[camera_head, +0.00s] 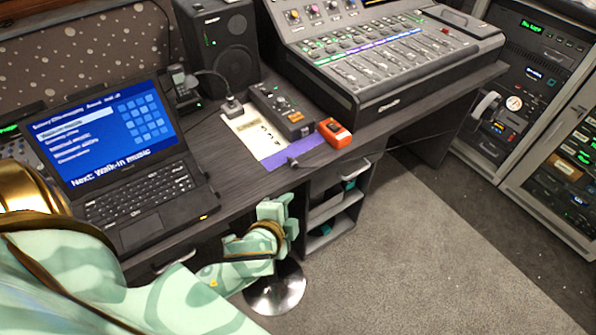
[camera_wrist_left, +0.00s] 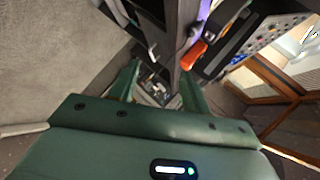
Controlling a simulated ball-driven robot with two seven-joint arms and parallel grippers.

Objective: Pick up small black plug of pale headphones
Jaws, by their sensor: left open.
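A small black piece (camera_head: 292,162), which looks like the plug, lies at the front edge of the desk by a purple strip (camera_head: 300,148). A pale curved object (camera_head: 485,106), possibly the headphones, is at the rack on the right. My left gripper (camera_head: 284,212) is below and in front of the desk edge, apart from the black piece, open and empty. In the left wrist view its two fingers (camera_wrist_left: 159,82) stand apart with nothing between them. My right gripper is not in view.
An orange box (camera_head: 335,132) and a black device (camera_head: 282,110) stand near the black piece. A laptop (camera_head: 125,155) is at left and a mixing console (camera_head: 385,65) at right. Open shelves (camera_head: 330,222) and a round metal base (camera_head: 275,289) are below. Carpet on the right is clear.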

